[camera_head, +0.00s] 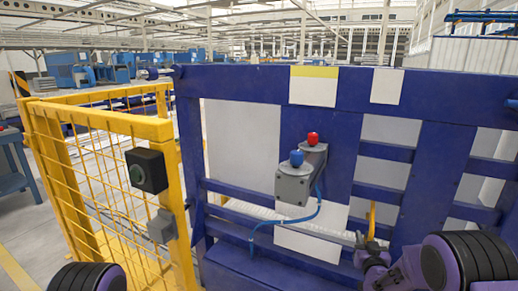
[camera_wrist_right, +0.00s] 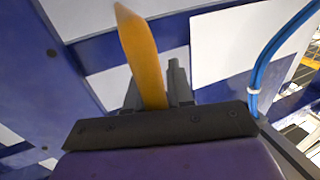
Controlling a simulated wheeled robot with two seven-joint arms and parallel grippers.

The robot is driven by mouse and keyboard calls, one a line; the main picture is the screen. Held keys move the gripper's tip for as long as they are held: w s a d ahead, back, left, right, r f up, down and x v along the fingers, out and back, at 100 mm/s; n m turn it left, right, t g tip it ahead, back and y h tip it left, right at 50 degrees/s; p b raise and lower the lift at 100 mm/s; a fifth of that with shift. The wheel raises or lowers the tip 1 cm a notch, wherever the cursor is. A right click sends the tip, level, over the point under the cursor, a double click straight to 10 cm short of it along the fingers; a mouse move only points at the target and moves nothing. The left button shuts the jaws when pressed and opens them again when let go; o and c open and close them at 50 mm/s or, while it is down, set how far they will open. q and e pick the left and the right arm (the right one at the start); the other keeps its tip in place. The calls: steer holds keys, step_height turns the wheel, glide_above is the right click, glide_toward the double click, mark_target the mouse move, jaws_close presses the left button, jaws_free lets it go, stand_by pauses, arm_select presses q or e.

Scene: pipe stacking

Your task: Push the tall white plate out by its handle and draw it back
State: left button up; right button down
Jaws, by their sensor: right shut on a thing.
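A yellow-orange handle (camera_head: 372,218) stands upright at the lower right of the blue frame in the head view. My right gripper (camera_head: 371,243) is shut on its lower part. The wrist view shows the handle (camera_wrist_right: 142,55) rising, slightly tilted, from between the dark fingers (camera_wrist_right: 153,95). White plate surface (camera_head: 385,181) shows behind the blue slats above the handle; the frame hides much of it, and I cannot tell where the handle joins it. My left gripper is out of view.
The blue frame (camera_head: 240,83) spans the front. A grey button box (camera_head: 300,175) with red and blue buttons hangs on it, its blue cable (camera_head: 290,222) looping left of my right gripper. A yellow mesh fence (camera_head: 90,165) with a black box (camera_head: 146,170) stands left.

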steer(key=shift+s+d+f, duration=0.1)
steer(key=shift+s+d, duration=0.2)
steer(key=shift+d, duration=0.3)
steer(key=shift+s, duration=0.1)
steer(key=shift+s+a+p, duration=0.4)
steer(key=shift+s, duration=0.35)
steer(key=shift+s+a+p, duration=0.35)
steer(key=shift+s, duration=0.35)
steer(key=shift+s+a, duration=0.25)
steer(key=shift+s, duration=0.25)
stand_by(0.3)
steer(key=c, duration=1)
jaws_free()
steer(key=shift+s+d, duration=0.1)
steer(key=shift+c, duration=0.2)
steer(key=shift+o, duration=1)
steer(key=shift+s+d, duration=0.1)
steer(key=shift+d, duration=0.2)
steer(key=shift+w+a, duration=0.2)
steer(key=shift+a, duration=0.2)
